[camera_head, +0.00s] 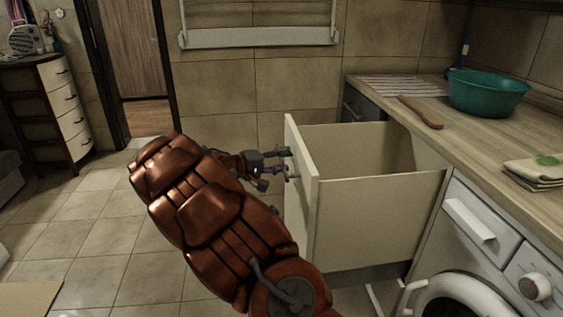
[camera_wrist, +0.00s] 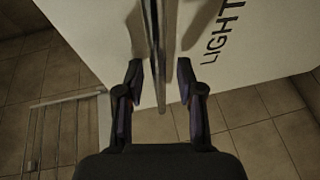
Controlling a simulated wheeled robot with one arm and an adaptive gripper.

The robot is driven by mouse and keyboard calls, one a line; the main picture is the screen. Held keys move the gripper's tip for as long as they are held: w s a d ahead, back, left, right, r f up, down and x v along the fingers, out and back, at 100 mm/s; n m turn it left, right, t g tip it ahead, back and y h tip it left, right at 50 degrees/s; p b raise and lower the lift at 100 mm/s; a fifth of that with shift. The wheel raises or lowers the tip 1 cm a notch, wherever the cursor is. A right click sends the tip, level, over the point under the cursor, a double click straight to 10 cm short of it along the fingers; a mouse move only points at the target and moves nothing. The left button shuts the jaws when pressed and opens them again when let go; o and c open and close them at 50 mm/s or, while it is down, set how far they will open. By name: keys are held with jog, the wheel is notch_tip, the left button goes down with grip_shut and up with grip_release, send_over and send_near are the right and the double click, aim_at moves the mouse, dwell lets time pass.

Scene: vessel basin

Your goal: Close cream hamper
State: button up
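The cream hamper (camera_head: 375,215) is a deep pull-out bin under the counter and stands pulled far out. Its inside looks empty where I can see it. Its front panel (camera_head: 301,220) faces left, towards my gripper (camera_head: 287,164). In the wrist view the panel (camera_wrist: 95,25) carries dark lettering, "LIGHT", and a slim metal handle (camera_wrist: 161,65). My gripper (camera_wrist: 160,75) is open, with one finger on each side of the handle and a visible gap to each. My arm hides part of the floor left of the hamper.
The wooden counter (camera_head: 480,130) above holds a green basin (camera_head: 487,93), a wooden board (camera_head: 421,112) and a folded cloth (camera_head: 538,171). A washing machine (camera_head: 480,240) stands right of the hamper. The tiled floor (camera_head: 90,215) on the left is mostly clear.

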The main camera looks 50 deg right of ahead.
jog(key=shift+c, duration=0.4)
grip_shut()
